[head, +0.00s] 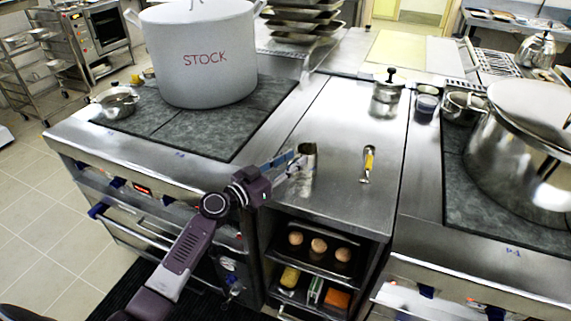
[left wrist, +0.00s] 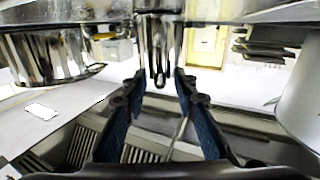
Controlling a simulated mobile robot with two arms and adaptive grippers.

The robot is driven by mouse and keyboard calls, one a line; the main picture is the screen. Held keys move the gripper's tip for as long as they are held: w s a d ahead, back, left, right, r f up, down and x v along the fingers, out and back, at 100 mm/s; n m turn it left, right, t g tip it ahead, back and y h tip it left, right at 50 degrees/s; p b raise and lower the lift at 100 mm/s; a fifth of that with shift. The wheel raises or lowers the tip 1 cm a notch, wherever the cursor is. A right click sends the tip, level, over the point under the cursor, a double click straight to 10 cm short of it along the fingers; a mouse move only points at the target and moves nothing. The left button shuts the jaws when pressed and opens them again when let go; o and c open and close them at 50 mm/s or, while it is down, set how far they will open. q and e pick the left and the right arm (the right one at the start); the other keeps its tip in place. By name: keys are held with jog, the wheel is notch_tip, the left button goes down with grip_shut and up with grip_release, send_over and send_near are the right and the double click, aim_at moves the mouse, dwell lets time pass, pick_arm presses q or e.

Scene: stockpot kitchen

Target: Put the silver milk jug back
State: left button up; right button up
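The silver milk jug (head: 308,172) stands upright on the steel counter (head: 335,120), near its front left part. My left gripper (head: 290,163) reaches it from the left, with its fingertips close beside the jug. The left wrist view is upside down and shows the jug (left wrist: 158,45) straight ahead, between and just beyond the spread fingers of my left gripper (left wrist: 160,85). The gripper looks open; whether a fingertip touches the jug I cannot tell. My right gripper is not in view.
A white stockpot (head: 205,60) stands on the left stove and a large steel pot (head: 525,150) on the right one. A lidded canister (head: 388,95) stands farther back. Shelves with eggs (head: 318,246) are below the counter.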

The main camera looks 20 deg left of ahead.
pick_arm(q)
jog(key=shift+s+a, duration=0.1)
jog(key=shift+s, duration=0.1)
jog(key=b+v, duration=0.3)
jog(key=v, duration=0.8)
jog(key=shift+s+b, duration=0.25)
jog(key=shift+b, duration=0.05)
